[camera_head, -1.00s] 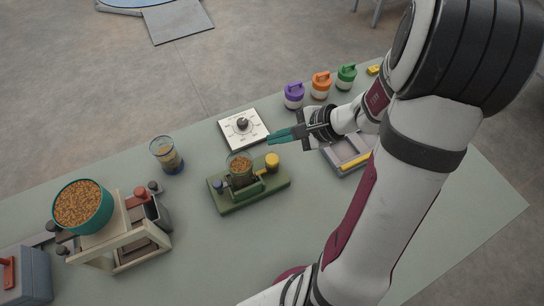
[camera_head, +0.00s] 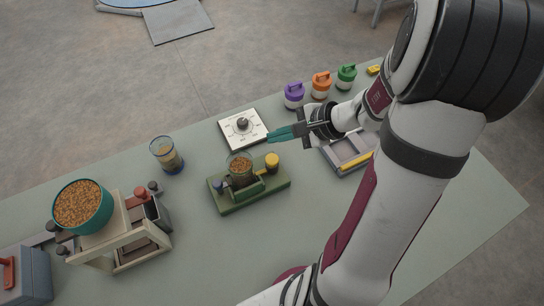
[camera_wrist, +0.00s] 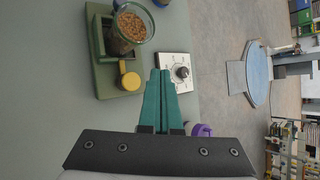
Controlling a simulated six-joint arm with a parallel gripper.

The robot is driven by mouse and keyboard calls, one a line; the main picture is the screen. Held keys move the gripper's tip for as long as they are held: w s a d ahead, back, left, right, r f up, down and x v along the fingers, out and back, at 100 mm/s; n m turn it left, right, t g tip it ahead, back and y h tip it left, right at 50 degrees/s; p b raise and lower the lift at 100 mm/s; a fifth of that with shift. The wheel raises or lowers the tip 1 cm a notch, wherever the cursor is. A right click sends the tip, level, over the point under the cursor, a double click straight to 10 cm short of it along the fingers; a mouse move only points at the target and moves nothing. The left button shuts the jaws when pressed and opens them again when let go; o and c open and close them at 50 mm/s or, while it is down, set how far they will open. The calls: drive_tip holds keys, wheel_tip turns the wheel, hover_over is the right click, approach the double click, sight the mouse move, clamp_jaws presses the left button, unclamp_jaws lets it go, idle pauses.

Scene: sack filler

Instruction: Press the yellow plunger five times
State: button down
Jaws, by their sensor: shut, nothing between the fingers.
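The yellow plunger (camera_head: 272,161) stands at the right end of a green base (camera_head: 243,198) in the head view. Beside it on the base is a clear cup of brown grain (camera_head: 240,172). In the wrist view the yellow plunger (camera_wrist: 130,81) is left of my fingers, with the grain cup (camera_wrist: 128,28) further up. My gripper (camera_head: 270,137) has teal fingers, shut and empty, pointing left. In the head view its tips appear just above the plunger, apart from it. The wrist view shows the fingers (camera_wrist: 160,75) pressed together, not touching the plunger.
A white dial plate (camera_head: 243,129) lies behind the fingertips. A glass with a blue base (camera_head: 167,155) stands left. Purple (camera_head: 293,96), orange (camera_head: 321,85) and green (camera_head: 346,77) lidded jars line the back. A hopper of grain (camera_head: 84,206) stands far left. The table's front middle is clear.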

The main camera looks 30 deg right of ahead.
sight(269, 157)
drive_tip(key=shift+f, duration=2.85)
drive_tip(key=shift+f, duration=0.1)
drive_tip(key=shift+f, duration=0.3)
drive_tip(key=shift+f, duration=0.7)
drive_tip(key=shift+r, duration=0.1)
idle(0.5)
drive_tip(key=shift+r, duration=1)
drive_tip(key=shift+r, duration=0.1)
drive_tip(key=shift+r, duration=2.45)
